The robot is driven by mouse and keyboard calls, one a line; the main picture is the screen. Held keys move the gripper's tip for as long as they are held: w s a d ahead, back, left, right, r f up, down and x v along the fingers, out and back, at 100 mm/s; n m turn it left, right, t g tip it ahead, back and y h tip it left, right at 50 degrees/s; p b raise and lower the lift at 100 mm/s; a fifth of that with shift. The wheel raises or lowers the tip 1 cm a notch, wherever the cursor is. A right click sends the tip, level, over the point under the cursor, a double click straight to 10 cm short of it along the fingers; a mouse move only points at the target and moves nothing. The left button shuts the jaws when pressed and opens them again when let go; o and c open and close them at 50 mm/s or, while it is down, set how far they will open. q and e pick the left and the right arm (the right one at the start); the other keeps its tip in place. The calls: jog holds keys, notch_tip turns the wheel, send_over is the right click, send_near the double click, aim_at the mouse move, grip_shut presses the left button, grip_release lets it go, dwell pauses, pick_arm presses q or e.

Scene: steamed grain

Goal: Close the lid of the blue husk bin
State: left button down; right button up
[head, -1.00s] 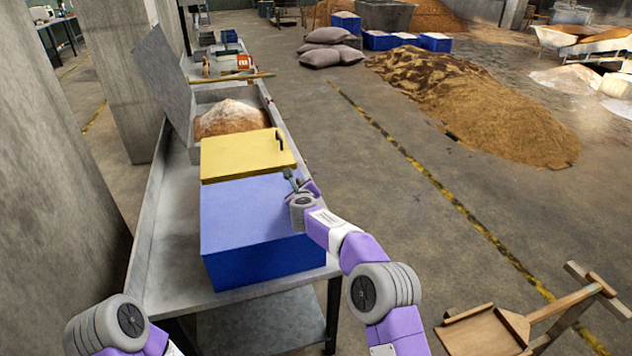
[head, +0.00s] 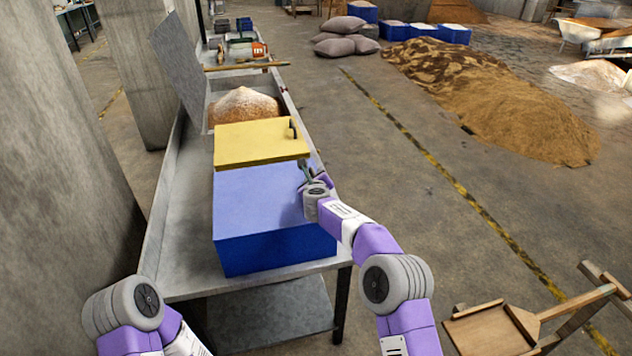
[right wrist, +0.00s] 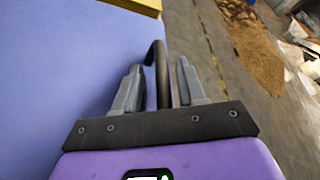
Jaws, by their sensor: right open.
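The blue husk bin (head: 275,250) stands at the near end of the grey bench. Its lighter blue lid (head: 255,205) lies flat across the top, with no gap that I can see. My right gripper (head: 308,172) is at the lid's far right edge; it also shows in the right wrist view (right wrist: 157,72). There its two fingers are apart, with a dark curved handle (right wrist: 156,52) between them. I cannot tell whether they touch it. My left arm shows at the lower left, but its gripper is out of frame.
A yellow bin (head: 255,145) with a dark handle stands just behind the blue one. Beyond it is an open trough with a grain heap (head: 245,107) and a raised grey lid (head: 178,65). A wooden tool (head: 490,330) is at the lower right.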

jog(key=shift+s+r, duration=0.3)
jog(key=shift+s, duration=0.35)
jog(key=shift+b+v, duration=0.65)
jog(key=shift+v, duration=2.3)
jog(key=shift+d, duration=0.1)
